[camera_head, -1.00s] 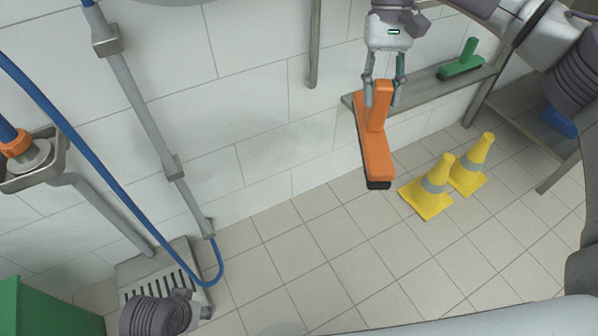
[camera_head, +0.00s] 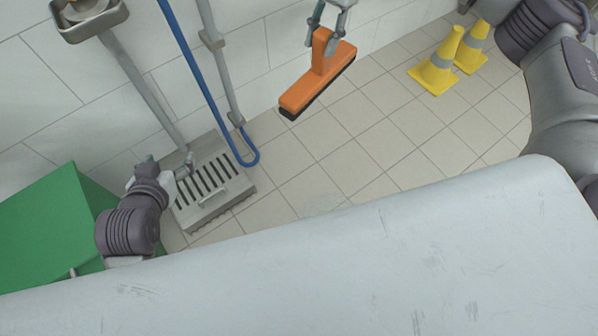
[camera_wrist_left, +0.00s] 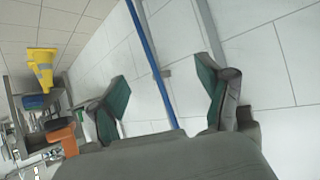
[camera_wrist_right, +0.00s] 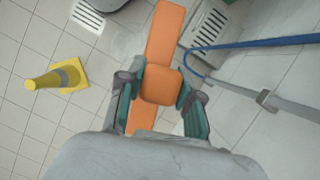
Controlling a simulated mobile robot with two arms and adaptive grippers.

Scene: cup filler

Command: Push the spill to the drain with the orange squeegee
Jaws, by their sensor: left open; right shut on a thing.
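The orange squeegee (camera_head: 318,78) hangs above the floor, its black edge down. My right gripper (camera_head: 325,30) is shut on its handle; the hold also shows in the right wrist view (camera_wrist_right: 160,88). A faint wet-looking patch (camera_head: 322,201), likely the spill, lies on the tiles, partly hidden by my body. A slotted metal grate (camera_head: 208,182) stands at the left by the wall. The right wrist view also shows a pale slotted drain (camera_wrist_right: 88,15) in the floor; the head view does not show it. My left gripper (camera_wrist_left: 165,105) is open and empty, near the metal grate.
A blue hose (camera_head: 250,157) loops onto the floor beside the grate. A green box (camera_head: 50,215) stands at the left. Two yellow cones (camera_head: 437,62) stand at the upper right. The tiles between the grate and cones look clear.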

